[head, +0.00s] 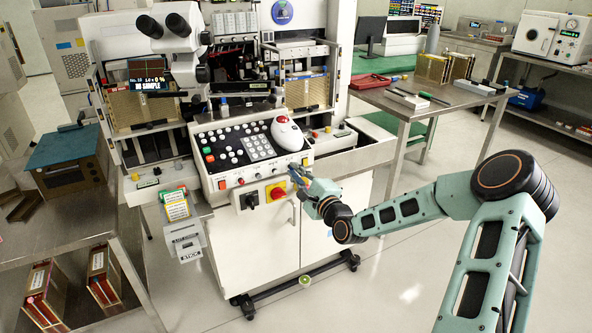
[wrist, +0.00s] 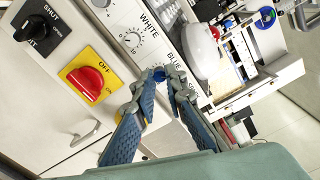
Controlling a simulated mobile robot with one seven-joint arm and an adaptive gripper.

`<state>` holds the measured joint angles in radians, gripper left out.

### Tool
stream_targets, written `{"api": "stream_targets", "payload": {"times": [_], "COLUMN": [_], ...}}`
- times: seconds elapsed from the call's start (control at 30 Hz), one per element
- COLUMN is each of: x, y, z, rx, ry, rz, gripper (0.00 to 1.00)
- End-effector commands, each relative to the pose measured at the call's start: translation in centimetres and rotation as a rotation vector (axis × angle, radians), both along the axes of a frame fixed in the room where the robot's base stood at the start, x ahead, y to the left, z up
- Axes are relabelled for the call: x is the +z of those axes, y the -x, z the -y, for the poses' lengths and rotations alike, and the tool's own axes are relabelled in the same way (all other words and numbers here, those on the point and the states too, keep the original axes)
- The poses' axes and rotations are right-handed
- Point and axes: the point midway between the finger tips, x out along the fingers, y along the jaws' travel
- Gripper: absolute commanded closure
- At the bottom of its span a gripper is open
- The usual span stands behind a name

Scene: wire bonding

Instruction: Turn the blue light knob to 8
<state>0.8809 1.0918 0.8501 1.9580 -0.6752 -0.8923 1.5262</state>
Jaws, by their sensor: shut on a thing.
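The blue light knob (wrist: 158,74) is on the front of the machine's control panel, beside the word BLUE in the wrist view. My gripper (wrist: 160,76) is shut on this knob, with a fingertip on each side. The fingertips hide most of the knob and its dial, so I cannot read its setting. In the head view my gripper (head: 294,174) is at the right end of the panel front (head: 240,178), and the knob is hidden there. The white light knob (wrist: 132,40), marked WHITE with a 0 to 10 scale, sits next to it, apart from my fingers.
A red rotary switch on a yellow plate (wrist: 91,78) and a black shut-off switch (wrist: 42,26) are on the cabinet front near my fingers. A white mouse-like controller (head: 286,134) rests on the panel top. Open floor (head: 400,270) lies right of the cabinet.

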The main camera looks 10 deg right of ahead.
Motion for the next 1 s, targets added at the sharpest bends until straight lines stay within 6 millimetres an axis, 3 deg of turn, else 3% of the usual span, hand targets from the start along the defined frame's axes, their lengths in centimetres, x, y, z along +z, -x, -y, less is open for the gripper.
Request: {"api": "stream_targets", "payload": {"times": [0.5,1.0], "x": [-0.13,-0.07], "y": [0.04,0.04], "z": [0.12,0.02], "rx": [-0.002,0.000], "ry": [-0.447,-0.667], "rz": [-0.143,-0.217], "gripper": [1.00,1.00]}}
